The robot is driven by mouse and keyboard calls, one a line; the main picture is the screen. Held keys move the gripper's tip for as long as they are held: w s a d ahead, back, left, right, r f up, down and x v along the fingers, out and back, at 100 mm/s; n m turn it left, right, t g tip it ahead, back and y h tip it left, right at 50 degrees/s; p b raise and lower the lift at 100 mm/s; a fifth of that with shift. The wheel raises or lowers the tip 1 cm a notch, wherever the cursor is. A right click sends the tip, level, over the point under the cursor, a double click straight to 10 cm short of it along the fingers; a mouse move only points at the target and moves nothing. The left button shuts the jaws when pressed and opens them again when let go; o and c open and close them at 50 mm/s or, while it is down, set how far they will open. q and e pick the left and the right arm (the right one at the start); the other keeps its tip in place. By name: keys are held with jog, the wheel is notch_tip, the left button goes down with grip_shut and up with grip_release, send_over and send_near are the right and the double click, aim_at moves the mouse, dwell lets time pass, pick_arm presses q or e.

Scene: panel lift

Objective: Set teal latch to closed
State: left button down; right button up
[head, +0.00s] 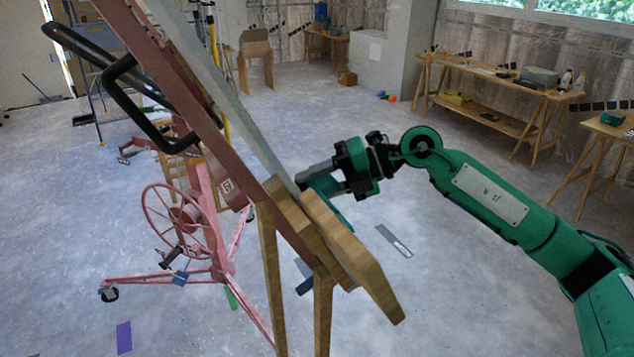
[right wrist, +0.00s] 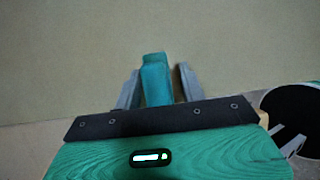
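The teal latch (right wrist: 156,80) is a short teal bar in the middle of the right wrist view, in front of a plain beige surface. In the head view a teal part (head: 326,188) shows beside the panel's lower edge, partly hidden by my gripper. My right gripper (right wrist: 158,85) has one grey finger on each side of the latch, with narrow gaps visible. In the head view my right gripper (head: 318,176) reaches left to the panel (head: 232,98). The panel is pale and tilted, seen nearly edge-on. My left gripper is not in view.
A pink lift frame with a handwheel (head: 172,212) stands on the left. Wooden supports (head: 348,250) sit under the panel's lower end. A black handle (head: 135,100) juts out at upper left. A workbench (head: 495,95) stands at the back right. Floor around my right arm is mostly clear.

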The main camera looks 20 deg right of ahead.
jog(key=shift+d+r+b, duration=0.15)
jog(key=shift+d+b, duration=0.2)
jog(key=shift+d, duration=0.1)
jog(key=b+v, duration=0.4)
jog(key=v, duration=0.9)
jog(key=shift+b, duration=0.4)
jog(key=shift+s+a, duration=0.1)
